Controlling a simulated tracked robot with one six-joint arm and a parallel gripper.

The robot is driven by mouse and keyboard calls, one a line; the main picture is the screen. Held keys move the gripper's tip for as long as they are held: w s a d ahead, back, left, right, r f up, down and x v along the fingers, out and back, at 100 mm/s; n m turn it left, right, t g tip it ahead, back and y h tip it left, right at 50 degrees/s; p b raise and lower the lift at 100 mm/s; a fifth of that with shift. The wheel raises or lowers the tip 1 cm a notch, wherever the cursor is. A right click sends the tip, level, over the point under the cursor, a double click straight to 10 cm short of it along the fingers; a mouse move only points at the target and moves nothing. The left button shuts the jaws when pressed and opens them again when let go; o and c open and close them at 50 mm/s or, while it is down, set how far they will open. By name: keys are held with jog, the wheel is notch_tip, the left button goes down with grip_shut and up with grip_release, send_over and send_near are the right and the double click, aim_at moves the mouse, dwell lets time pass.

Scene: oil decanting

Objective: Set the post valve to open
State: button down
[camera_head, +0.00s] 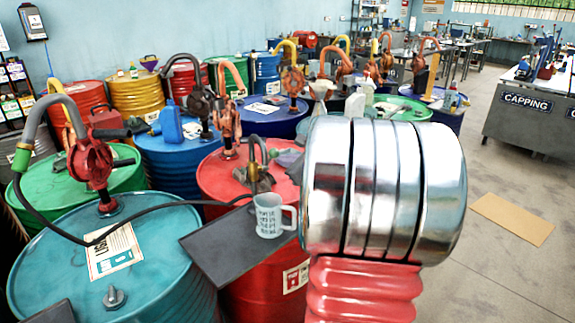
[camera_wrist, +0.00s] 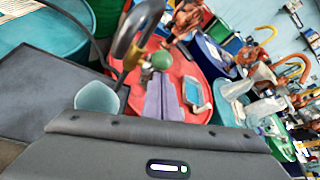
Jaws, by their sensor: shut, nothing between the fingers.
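The small brass post valve (camera_head: 260,180) stands on the red drum (camera_head: 218,172), under a grey hooked spout. In the wrist view the brass valve (camera_wrist: 133,55) shows with a round green knob (camera_wrist: 161,60) beside it. I cannot tell whether it is open or closed. My gripper (camera_wrist: 164,82) is shut and empty, its pale purple-grey fingers together just below the green knob in the wrist view. They look close to the knob, but contact is not clear. In the head view my arm's chrome joint hides part of the scene.
A white printed mug (camera_head: 270,215) stands on a dark plate (camera_head: 215,255) near the valve; it also shows in the wrist view (camera_wrist: 97,97). A black hose crosses from the teal drum (camera_head: 160,262). Several drums with pumps crowd behind.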

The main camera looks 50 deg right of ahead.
jog(key=w+d+r, duration=0.1)
jog(key=w+r, duration=0.3)
jog(key=w, duration=0.1)
jog(key=shift+d+r, duration=0.35)
jog(key=shift+d, duration=0.05)
jog(key=shift+w, duration=0.15)
dwell(0.4)
jog(key=s+r, duration=0.7)
jog(key=s, duration=0.2)
jog(key=shift+s+d, duration=0.15)
jog(key=shift+s, duration=0.05)
